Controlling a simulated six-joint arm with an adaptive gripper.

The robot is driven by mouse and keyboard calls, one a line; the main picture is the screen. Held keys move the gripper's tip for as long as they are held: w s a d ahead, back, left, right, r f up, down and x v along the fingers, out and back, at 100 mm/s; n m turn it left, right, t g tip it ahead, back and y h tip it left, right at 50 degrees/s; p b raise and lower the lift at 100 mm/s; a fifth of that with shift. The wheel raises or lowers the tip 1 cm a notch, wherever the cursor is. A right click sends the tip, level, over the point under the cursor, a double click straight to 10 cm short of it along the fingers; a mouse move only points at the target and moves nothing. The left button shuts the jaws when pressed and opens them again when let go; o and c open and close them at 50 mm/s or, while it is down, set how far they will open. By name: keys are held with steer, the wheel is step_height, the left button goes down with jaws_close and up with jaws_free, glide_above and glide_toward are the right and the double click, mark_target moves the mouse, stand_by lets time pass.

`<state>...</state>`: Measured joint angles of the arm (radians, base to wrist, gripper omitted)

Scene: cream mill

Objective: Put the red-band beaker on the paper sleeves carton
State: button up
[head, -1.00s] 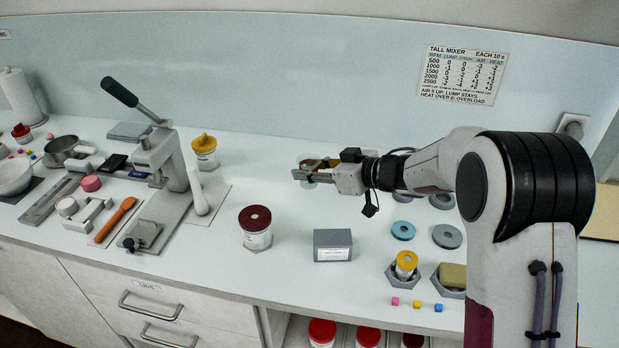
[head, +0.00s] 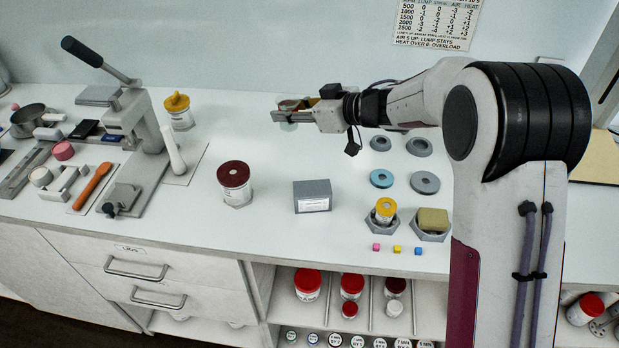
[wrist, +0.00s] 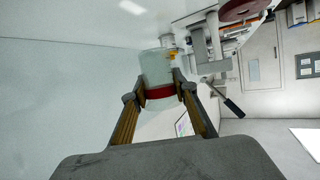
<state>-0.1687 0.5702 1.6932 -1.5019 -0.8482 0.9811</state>
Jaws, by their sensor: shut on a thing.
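My gripper (head: 285,109) is shut on the red-band beaker (head: 288,126) and holds it above the bench, at the end of my arm reaching in from the right. In the wrist view the beaker (wrist: 157,68) is pale clear glass with a red band between my fingertips (wrist: 160,93). In the head view the fingers hide much of it. A small grey box with a white label, which looks like the paper sleeves carton (head: 312,189), stands on the bench nearer the front edge, below and slightly right of the gripper in the picture. Its top is bare.
A dark-red-lidded jar (head: 234,178) stands left of the carton. A yellow-topped jar (head: 385,209), a yellow block (head: 433,219) and several grey and blue rings (head: 425,182) lie to its right. A lever press (head: 135,125) stands at left.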

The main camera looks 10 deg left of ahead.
steer(key=s+d+r+m+t, duration=0.1)
steer(key=s+d+r, duration=0.3)
steer(key=s+r, duration=0.1)
steer(key=m+t+h, duration=0.1)
glide_above(313, 188)
steer(key=shift+f, duration=0.9)
steer(key=shift+f, duration=0.1)
steer(key=shift+f, duration=3.05)
steer(key=shift+f, duration=0.1)
steer(key=shift+f, duration=1.75)
steer(key=shift+f, duration=0.15)
